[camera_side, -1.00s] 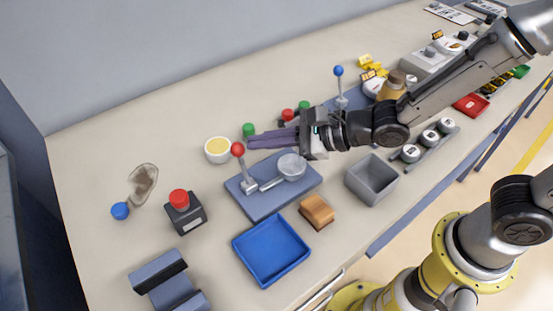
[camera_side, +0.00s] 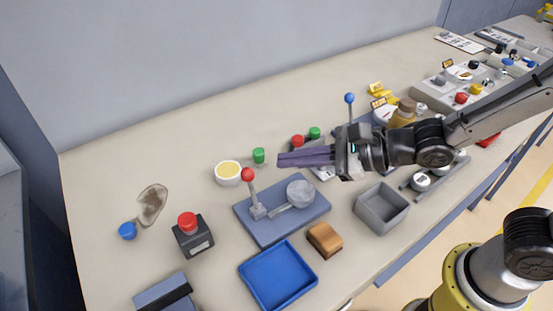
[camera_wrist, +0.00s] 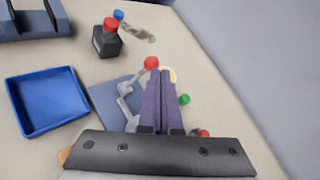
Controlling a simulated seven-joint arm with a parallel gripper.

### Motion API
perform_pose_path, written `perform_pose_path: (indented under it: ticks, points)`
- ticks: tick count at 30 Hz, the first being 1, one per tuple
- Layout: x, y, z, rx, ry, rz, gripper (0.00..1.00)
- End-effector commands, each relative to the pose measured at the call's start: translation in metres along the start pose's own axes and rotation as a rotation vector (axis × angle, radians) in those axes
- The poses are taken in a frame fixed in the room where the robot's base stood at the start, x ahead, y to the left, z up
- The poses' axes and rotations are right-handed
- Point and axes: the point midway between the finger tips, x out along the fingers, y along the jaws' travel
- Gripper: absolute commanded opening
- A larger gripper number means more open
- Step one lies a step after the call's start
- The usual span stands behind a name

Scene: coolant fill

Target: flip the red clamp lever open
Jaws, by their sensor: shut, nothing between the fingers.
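The red clamp lever (camera_side: 248,176) is an upright grey stick with a red ball knob, on a blue-grey plate (camera_side: 283,236). An arm runs from its base to a round grey cup-like piece (camera_side: 300,193) on the same plate. My gripper (camera_side: 280,159) is shut and empty, its purple fingers pointing left, to the right of the red knob and apart from it in the side view. In the wrist view the red knob (camera_wrist: 151,63) shows just beyond and left of my fingertips (camera_wrist: 163,72). My fingers hide part of the plate there.
A yellow-filled bowl (camera_side: 228,173) and a green-capped item (camera_side: 258,155) stand behind the lever. A red-button box (camera_side: 193,236) is at left, a blue tray (camera_side: 278,276) and tan block (camera_side: 324,239) in front, and a grey bin (camera_side: 382,207) at right.

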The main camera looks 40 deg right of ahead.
Motion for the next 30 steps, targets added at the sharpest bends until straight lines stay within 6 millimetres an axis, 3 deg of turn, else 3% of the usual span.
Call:
perform_pose_path:
  ticks: [7,20,23,26,30]
  points:
    - [-0.030,0.000,0.000,0.000,0.000,-0.001,0.00]
    - [-0.035,-0.001,-0.001,0.002,0.003,-0.004,0.00]
    - [-0.040,-0.017,0.000,0.011,-0.003,-0.044,0.00]
    - [-0.056,-0.048,0.013,0.021,-0.033,-0.130,0.00]
    - [-0.098,-0.099,0.013,-0.070,0.042,-0.287,0.00]
